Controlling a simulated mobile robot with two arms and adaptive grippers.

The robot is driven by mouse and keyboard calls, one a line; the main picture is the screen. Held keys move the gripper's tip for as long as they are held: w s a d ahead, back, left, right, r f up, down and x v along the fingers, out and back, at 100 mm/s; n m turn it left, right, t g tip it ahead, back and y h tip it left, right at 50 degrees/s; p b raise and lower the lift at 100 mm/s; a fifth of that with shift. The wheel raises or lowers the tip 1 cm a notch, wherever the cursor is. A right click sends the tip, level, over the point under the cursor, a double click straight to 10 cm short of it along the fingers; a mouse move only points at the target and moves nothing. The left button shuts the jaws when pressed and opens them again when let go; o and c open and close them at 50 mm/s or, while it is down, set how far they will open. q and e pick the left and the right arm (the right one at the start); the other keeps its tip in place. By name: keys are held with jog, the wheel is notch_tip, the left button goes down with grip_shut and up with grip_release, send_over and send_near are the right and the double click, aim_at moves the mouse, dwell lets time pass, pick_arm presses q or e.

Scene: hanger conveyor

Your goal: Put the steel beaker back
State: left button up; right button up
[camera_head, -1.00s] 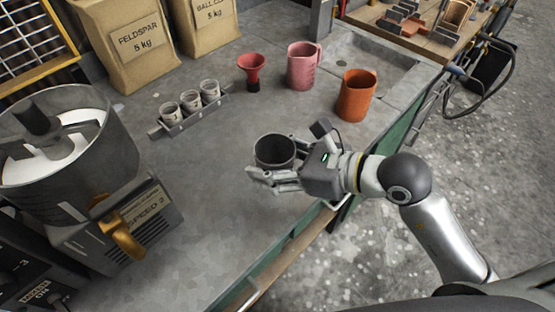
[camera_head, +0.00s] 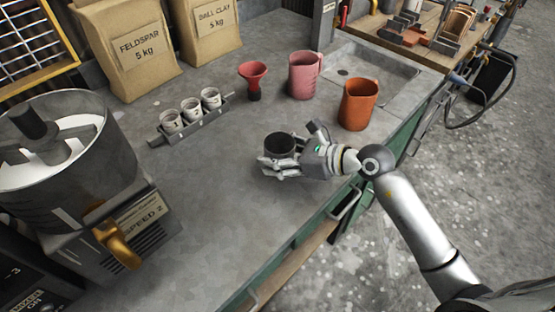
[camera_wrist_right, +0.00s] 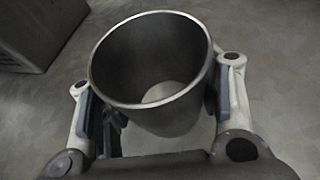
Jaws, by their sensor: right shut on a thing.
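The steel beaker (camera_head: 279,144) is a dark grey, open-topped cup near the middle of the grey bench in the head view. My right gripper (camera_head: 277,163) is shut on it, with one finger on each side. In the right wrist view the beaker (camera_wrist_right: 150,65) stands between the two fingers and its inside looks empty. I cannot tell whether its base touches the bench. My left gripper is in neither view.
The bench (camera_head: 215,205) is clear around the beaker. Behind it stand a rack of small cups (camera_head: 192,116), a red funnel (camera_head: 253,78), a pink jug (camera_head: 303,76) and an orange jug (camera_head: 358,104). A mixer (camera_head: 60,150) stands at left, feldspar (camera_head: 135,52) and ball clay (camera_head: 210,30) bags behind.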

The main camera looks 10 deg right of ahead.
notch_tip(320, 180, down, 2)
jog(key=shift+f, duration=0.1)
jog(key=shift+f, duration=0.15)
jog(key=o, duration=1.2)
